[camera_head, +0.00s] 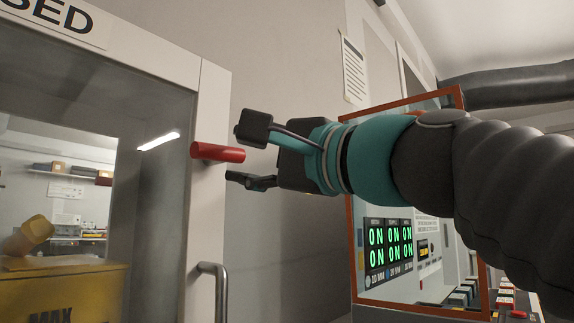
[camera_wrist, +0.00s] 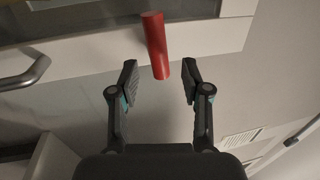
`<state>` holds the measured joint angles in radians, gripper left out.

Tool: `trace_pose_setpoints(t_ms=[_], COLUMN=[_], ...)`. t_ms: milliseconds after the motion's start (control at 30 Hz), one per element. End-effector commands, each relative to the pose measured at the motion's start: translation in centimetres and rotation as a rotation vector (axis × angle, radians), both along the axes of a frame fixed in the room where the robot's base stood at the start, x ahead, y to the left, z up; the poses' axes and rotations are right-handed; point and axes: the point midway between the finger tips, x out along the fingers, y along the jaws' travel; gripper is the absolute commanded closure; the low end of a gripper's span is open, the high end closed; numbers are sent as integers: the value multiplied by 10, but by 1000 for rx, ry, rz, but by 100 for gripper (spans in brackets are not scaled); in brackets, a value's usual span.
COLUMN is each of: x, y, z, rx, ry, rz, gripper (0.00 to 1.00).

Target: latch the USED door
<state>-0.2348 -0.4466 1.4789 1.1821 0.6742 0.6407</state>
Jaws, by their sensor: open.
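The USED door (camera_head: 208,190) is at the left in the head view, a white frame around a glass pane, with a sign (camera_head: 55,20) reading "SED" at its top. A red latch handle (camera_head: 218,152) sticks out from the frame's right part and lies near level. My gripper (camera_head: 250,155) is open, just right of the handle's end, pointing left. In the wrist view the red handle (camera_wrist: 156,45) has its near end between the tips of my gripper (camera_wrist: 160,82), with gaps on both sides. I cannot tell whether the door is fully closed.
A grey bar handle (camera_head: 212,285) is lower on the door. Behind the glass is a yellow box (camera_head: 60,290). An orange-framed panel (camera_head: 355,250) with green "ON" displays stands right, behind my arm. A paper notice (camera_head: 353,70) hangs on the wall.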

Motion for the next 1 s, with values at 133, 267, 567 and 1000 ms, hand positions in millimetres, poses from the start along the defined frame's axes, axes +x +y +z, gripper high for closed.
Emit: trace_pose_setpoints(t_ms=[133, 267, 567, 1000], x=[-12, -20, -37, -48], y=[-16, -26, -45, -56], z=[-3, -6, -11, -14], rx=[0, 1, 2, 2], ry=[-1, 0, 0, -3], rz=[-5, -5, -5, 0], gripper=[52, 52, 52, 52])
